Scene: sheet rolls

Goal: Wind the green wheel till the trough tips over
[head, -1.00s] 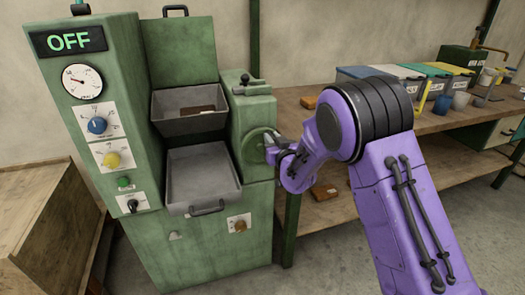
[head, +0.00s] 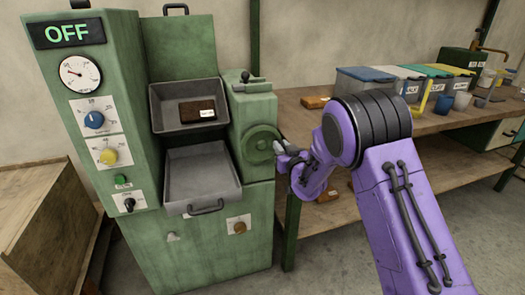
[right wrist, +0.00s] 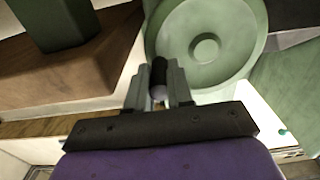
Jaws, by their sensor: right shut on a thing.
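The green wheel (head: 262,136) is on the right side of the green machine (head: 205,255). My right gripper (head: 283,150) is at the wheel's right edge. In the right wrist view its fingers (right wrist: 160,92) are shut on the wheel's dark handle (right wrist: 159,70), beside the wheel's pale green disc (right wrist: 190,75). The grey trough (head: 165,121) sits above a lower grey tray (head: 200,180). The trough leans forward, and its inside shows. A brown block (head: 197,106) with a white label lies in it. My left gripper is out of view.
The control panel at left shows OFF (head: 67,33), a gauge (head: 80,73), a blue knob (head: 94,120) and a yellow knob (head: 108,156). A wooden bench (head: 310,120) with lidded bins (head: 370,85) and cups stands at right, behind my right arm.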

